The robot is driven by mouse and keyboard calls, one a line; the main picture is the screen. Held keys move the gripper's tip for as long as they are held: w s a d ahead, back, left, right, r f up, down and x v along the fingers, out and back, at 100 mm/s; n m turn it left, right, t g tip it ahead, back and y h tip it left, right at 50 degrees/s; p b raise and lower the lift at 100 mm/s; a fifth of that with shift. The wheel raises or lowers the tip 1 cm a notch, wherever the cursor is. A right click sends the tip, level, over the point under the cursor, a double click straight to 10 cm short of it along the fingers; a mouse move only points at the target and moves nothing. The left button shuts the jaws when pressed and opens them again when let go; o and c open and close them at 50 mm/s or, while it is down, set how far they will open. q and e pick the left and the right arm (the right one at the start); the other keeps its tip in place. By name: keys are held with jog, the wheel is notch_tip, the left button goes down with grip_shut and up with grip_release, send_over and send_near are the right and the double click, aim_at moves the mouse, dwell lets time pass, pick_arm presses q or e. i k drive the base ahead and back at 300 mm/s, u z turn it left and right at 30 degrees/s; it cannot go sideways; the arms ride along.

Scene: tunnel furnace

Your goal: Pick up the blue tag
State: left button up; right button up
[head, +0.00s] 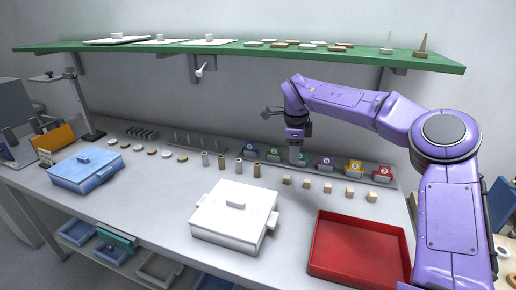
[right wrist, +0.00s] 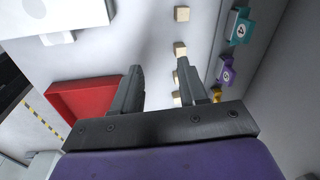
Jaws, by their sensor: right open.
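The blue tag (head: 250,150) stands at the left end of a row of coloured tags along the back of the bench in the head view. I do not make it out in the right wrist view. My right gripper (head: 297,157) points down over the row, to the right of the blue tag and apart from it, near a teal tag. In the right wrist view my right gripper (right wrist: 158,66) has its fingers apart with nothing between them. My left gripper is not in view.
Green (head: 273,153), purple (head: 326,163), yellow (head: 354,167) and red (head: 382,174) tags share the row. Several wooden cubes (head: 308,185) lie in front. A white lidded box (head: 222,215) and red tray (head: 345,224) stand nearer. A green shelf (head: 250,50) hangs above.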

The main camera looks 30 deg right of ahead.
aim_at(249, 146)
jog(key=i, duration=1)
